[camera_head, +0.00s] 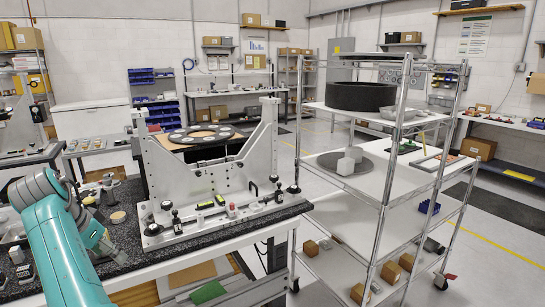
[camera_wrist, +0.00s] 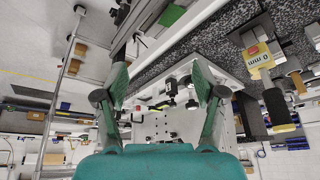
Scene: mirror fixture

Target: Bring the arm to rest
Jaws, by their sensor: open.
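My teal arm (camera_head: 62,245) rises from the lower left of the head view, beside the black speckled bench top. In the wrist view my gripper (camera_wrist: 160,80) is open. Its two green fingers are spread apart and nothing is between them. Behind the fingers, that view shows the light grey mirror fixture (camera_wrist: 178,125) at a steep angle. I cannot make out the fingertips in the head view.
Open floor (camera_head: 490,240) lies at the right.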

